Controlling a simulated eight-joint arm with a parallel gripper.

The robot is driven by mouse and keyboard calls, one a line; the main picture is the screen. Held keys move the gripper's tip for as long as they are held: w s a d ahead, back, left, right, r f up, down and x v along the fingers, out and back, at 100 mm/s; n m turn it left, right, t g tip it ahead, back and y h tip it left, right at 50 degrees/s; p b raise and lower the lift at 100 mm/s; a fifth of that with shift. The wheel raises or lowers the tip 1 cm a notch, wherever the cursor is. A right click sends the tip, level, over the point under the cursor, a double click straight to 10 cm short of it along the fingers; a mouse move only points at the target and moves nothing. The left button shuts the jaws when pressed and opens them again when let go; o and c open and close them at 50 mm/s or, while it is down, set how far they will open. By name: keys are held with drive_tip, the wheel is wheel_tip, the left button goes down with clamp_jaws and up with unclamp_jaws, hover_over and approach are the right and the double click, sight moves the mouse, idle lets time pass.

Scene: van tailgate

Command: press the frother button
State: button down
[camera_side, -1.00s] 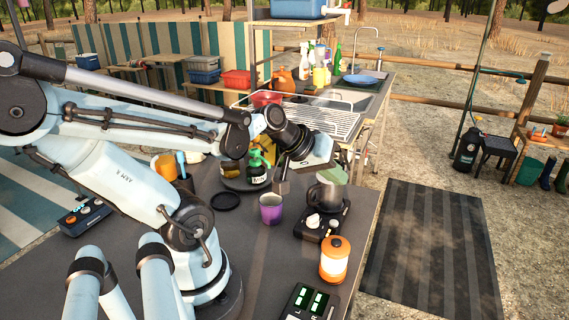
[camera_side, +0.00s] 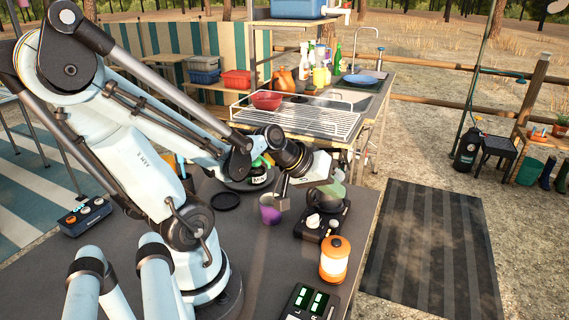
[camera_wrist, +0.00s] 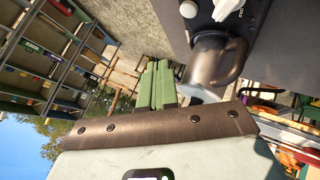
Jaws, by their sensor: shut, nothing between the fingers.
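The frother base (camera_side: 310,234) is a black unit near the right edge of the dark table, with a white knob (camera_side: 313,220) and a small pale round button (camera_side: 333,224) on its front. A metal jug (camera_side: 322,200) stands on it. In the wrist view, the pale button (camera_wrist: 188,9), the knob (camera_wrist: 226,8) and the jug (camera_wrist: 208,62) are at the top. My gripper (camera_side: 338,190) is in the air at the jug in the side view. Its green fingers (camera_wrist: 158,64) are together, empty, left of the jug in the wrist view; contact cannot be told.
A purple cup (camera_side: 270,211) stands just left of the frother, under my wrist. An orange lantern (camera_side: 334,260) and a display unit (camera_side: 309,301) are in front. A black disc (camera_side: 225,201) lies left of the cup. A dish rack (camera_side: 300,118) is behind.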

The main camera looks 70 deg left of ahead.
drive_tip(key=shift+f, duration=2.45)
idle(0.9)
drive_tip(key=shift+r, duration=2.45)
drive_tip(key=shift+d+m, duration=0.3)
drive_tip(key=s+d+r+m+g, duration=0.2)
drive_tip(key=d+r+m, duration=0.2)
drive_tip(key=d+m, duration=0.3)
drive_tip(key=shift+d+m, duration=0.3)
drive_tip(key=shift+m, duration=0.1)
